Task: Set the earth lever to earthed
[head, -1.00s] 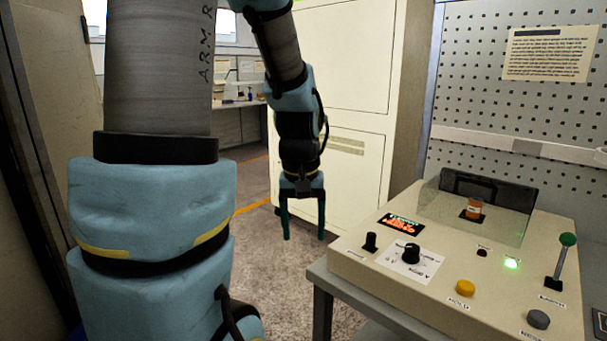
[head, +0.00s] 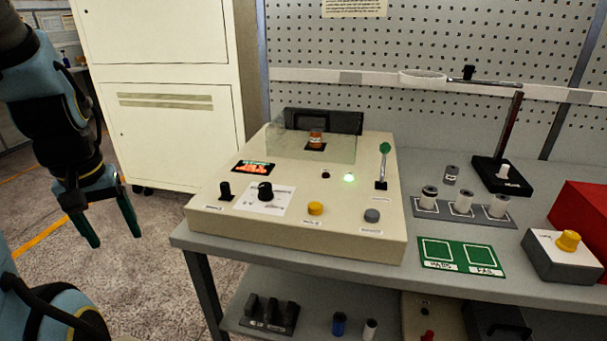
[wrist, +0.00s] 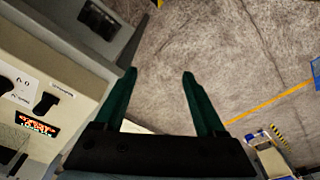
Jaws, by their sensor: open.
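A lever with a green ball knob (head: 384,149) stands at the back right of the beige console (head: 225,222), its stem roughly upright from a black base. Its label is too small to read. My gripper (head: 115,236) is open and empty at the left, beyond the console's left side and apart from it. In the wrist view my gripper (wrist: 160,75) shows two green fingers spread above bare floor, with the console's edge to the left. The lever is not visible in the wrist view.
A magnifier stand (head: 503,174), spindle holder (head: 462,208) and green mat (head: 461,256) are at right.

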